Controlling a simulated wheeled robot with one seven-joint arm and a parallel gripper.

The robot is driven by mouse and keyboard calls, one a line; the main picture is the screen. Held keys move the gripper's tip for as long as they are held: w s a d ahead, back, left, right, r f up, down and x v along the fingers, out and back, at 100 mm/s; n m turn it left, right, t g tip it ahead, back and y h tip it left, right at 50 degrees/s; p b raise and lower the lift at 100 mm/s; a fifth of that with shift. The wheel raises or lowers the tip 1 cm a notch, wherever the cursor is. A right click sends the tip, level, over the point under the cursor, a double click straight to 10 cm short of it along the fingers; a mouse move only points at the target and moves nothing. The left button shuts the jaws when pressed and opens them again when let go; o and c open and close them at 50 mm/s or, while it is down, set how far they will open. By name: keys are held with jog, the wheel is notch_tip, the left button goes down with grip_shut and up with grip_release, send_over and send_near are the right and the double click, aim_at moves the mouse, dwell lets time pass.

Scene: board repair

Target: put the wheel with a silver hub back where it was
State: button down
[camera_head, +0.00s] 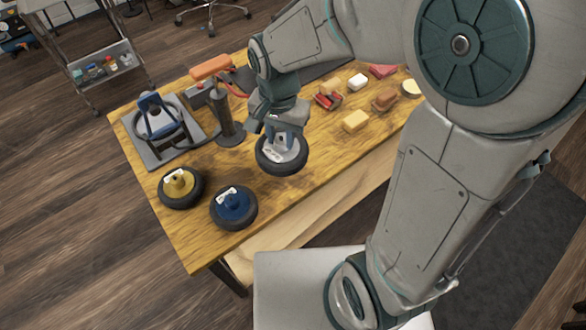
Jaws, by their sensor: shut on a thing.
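The wheel with a silver hub (283,165) has a black tyre and is near the middle of the wooden table (240,238). My gripper (282,128) is above it and shut on its hub. I cannot tell whether the tyre touches the table top. The fingertips are partly hidden by my wrist. A wheel with a yellow hub (181,187) and a wheel with a blue hub (234,207) lie at the front left of the table. Each of the three hubs carries a white label.
A grey board (152,162) with a blue and dark frame (158,118) lies at the left. A dark post on a round base (228,130) stands just left of my gripper. Several small blocks, including a yellow block (356,121), lie to the right. A metal cart (88,45) stands behind.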

jog(key=s+a+m+b, duration=0.1)
jog(key=s+a+m, duration=0.1)
jog(key=s, duration=0.4)
jog(key=w+d+f, duration=0.1)
jog(key=w+f, duration=0.1)
jog(key=w, duration=0.1)
jog(key=w+d+f, duration=0.2)
jog(key=w, duration=0.2)
jog(key=w+d+f, duration=0.2)
jog(key=w, duration=0.1)
jog(key=shift+w+f, duration=0.15)
jog(key=shift+w, duration=0.05)
jog(key=shift+f, duration=2)
jog(key=shift+f, duration=0.1)
jog(key=shift+f, duration=0.15)
jog(key=c, duration=1.1)
grip_release()
jog(key=shift+r, duration=0.2)
